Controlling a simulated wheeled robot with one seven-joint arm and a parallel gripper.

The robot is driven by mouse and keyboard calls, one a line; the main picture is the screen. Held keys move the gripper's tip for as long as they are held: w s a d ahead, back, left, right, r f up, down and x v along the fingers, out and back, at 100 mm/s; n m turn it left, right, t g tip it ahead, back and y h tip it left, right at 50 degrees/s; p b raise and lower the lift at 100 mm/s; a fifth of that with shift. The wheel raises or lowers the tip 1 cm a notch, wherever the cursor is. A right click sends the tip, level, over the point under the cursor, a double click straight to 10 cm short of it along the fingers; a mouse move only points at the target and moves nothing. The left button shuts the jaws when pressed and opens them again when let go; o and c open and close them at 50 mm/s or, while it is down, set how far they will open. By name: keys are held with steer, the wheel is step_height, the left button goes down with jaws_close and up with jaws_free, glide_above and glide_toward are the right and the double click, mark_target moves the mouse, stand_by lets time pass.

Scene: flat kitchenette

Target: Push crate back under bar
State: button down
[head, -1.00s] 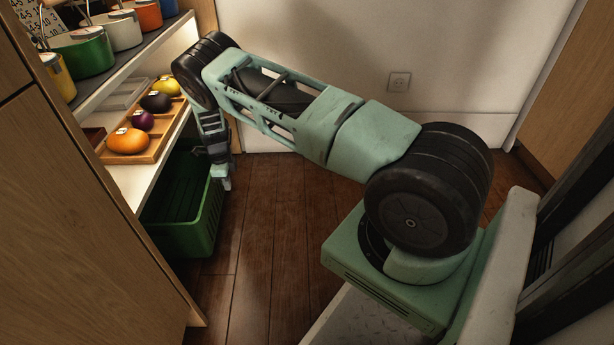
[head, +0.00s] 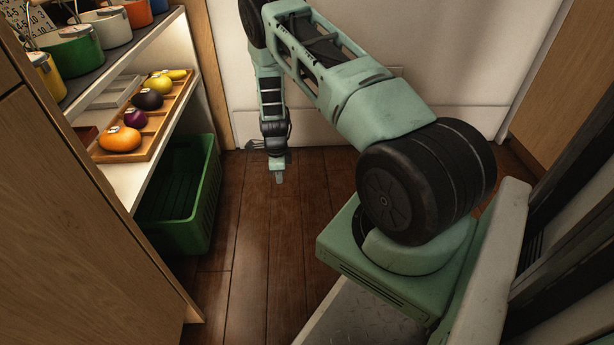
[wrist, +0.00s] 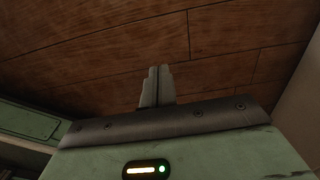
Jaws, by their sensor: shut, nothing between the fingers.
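The green crate (head: 205,209) stands on the floor below the lowest shelf, which is the bar's lower board (head: 122,186). Its right side sticks out past the shelf edge into the open floor, and its left part is hidden under the shelf. My gripper (head: 279,178) hangs pointing down to the right of the crate, apart from it, with clear floor between them. Its fingers are shut and empty. In the wrist view my gripper (wrist: 157,86) shows its fingers together over bare wood floor; the crate is not clearly seen there.
A wooden tray (head: 157,147) with several fruits and vegetables sits on the lower shelf. Several coloured pots (head: 76,53) stand on the shelf above. A wooden cabinet (head: 70,215) is at the near left. The wood floor (head: 262,245) right of the crate is free. A pale wall closes the back.

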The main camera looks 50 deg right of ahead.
steer(key=s+d+b, duration=0.3)
steer(key=s+d, duration=0.3)
steer(key=s, duration=0.1)
steer(key=shift+d, duration=0.1)
